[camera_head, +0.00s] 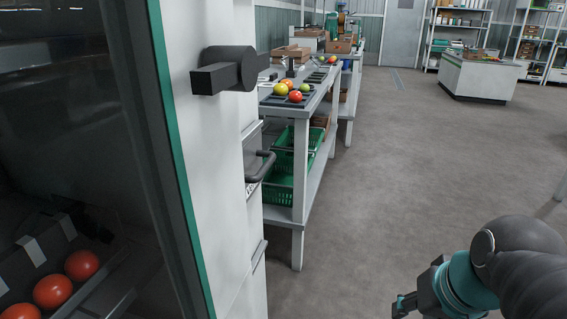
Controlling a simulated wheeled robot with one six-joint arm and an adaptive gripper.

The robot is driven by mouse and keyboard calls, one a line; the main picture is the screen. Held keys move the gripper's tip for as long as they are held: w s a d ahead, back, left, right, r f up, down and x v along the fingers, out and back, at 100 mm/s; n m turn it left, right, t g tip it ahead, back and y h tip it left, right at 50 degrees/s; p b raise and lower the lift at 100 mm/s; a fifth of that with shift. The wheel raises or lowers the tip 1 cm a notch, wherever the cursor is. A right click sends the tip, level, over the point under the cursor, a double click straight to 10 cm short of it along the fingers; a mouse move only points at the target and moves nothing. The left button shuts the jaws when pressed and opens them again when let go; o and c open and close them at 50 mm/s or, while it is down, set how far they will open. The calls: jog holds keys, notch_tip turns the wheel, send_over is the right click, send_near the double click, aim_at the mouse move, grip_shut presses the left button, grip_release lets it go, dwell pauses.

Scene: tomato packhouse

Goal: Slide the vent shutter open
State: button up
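I cannot pick out a vent shutter for sure in this view. A dark grey handle (230,71), with a round body and a square bar pointing left, sticks out from a white cabinet front (215,150) at the left. My gripper (404,304) is low at the right, at the end of my dark and teal arm.
A green-edged glass pane (172,150) fills the left, with tomatoes (52,291) behind it. A dark pull handle (262,166) juts out lower on the cabinet. Beyond stands a workbench (301,140) with green crates (279,193).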

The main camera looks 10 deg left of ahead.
jog(key=w+a+r+g+y, duration=0.5)
jog(key=w+a+r+y, duration=0.25)
jog(key=w+a, duration=0.45)
jog(key=n+g+y, duration=0.3)
jog(key=g+y, duration=0.1)
jog(key=y, duration=0.2)
send_near(270, 166)
jog(key=x, duration=1.1)
jog(key=shift+p, duration=0.35)
